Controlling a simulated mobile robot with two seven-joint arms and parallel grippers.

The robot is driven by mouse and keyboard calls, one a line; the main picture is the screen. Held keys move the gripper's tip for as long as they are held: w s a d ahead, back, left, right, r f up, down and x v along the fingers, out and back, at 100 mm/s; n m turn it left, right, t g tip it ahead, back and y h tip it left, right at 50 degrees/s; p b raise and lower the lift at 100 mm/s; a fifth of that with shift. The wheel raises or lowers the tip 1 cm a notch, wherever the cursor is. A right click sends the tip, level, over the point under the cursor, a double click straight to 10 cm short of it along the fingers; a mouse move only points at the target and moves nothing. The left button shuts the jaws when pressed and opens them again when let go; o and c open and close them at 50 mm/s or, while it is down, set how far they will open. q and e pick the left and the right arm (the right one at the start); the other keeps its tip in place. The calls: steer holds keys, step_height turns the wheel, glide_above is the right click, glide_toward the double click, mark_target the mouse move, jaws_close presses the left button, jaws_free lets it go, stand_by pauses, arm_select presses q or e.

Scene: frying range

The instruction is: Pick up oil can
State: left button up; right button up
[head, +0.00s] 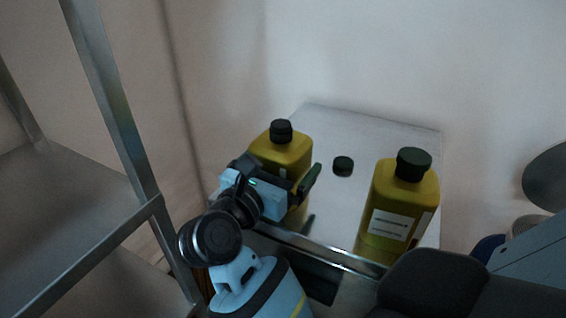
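Two yellow oil cans with dark caps stand upright on a metal surface. The left oil can (283,148) is partly hidden behind my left gripper (275,172). The right oil can (398,205) has a white label facing me and stands apart from the gripper. My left gripper is at the left can's near side, with its fingers spread and one finger showing at the can's right edge. I cannot see contact between the fingers and the can. My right gripper is not in view.
The metal surface (375,127) has a raised front edge. A metal shelf rack (110,90) stands at the left, close to my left arm. A pale wall is behind.

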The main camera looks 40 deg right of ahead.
mark_target(281, 123)
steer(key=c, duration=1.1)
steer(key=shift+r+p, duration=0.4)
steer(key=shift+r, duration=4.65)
